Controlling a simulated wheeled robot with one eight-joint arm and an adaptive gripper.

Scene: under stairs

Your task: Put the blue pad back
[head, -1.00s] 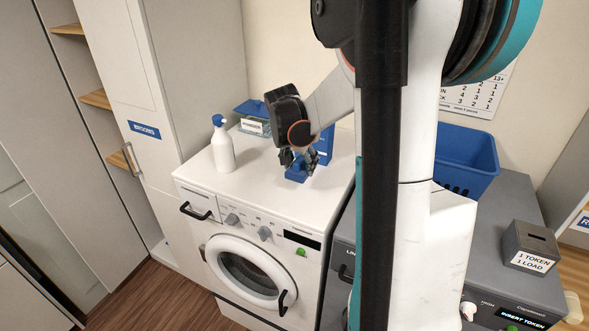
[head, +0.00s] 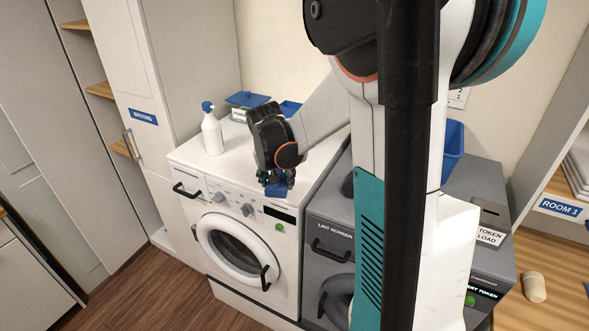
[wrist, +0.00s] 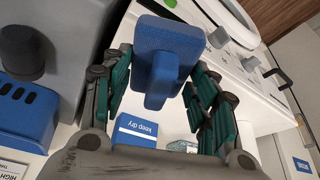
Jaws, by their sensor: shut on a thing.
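The blue pad (head: 276,190) is in my gripper (head: 276,178), over the front edge of the white washing machine's top (head: 232,170) in the head view. In the wrist view the blue pad (wrist: 168,45) is a flat block with a narrower grip. The green-lined fingers of my gripper (wrist: 160,90) stand on both sides of that grip. The pad looks raised off the surface, but the exact gap cannot be told. My wrist hides part of the machine top.
A white spray bottle (head: 212,132) and a blue-lidded tub (head: 246,100) stand at the back of the machine top. A blue "keep dry" box (wrist: 137,130) stands there too. Right are a grey machine (head: 325,235), blue basket (head: 453,150) and token box (head: 490,215). Wooden floor lies in front.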

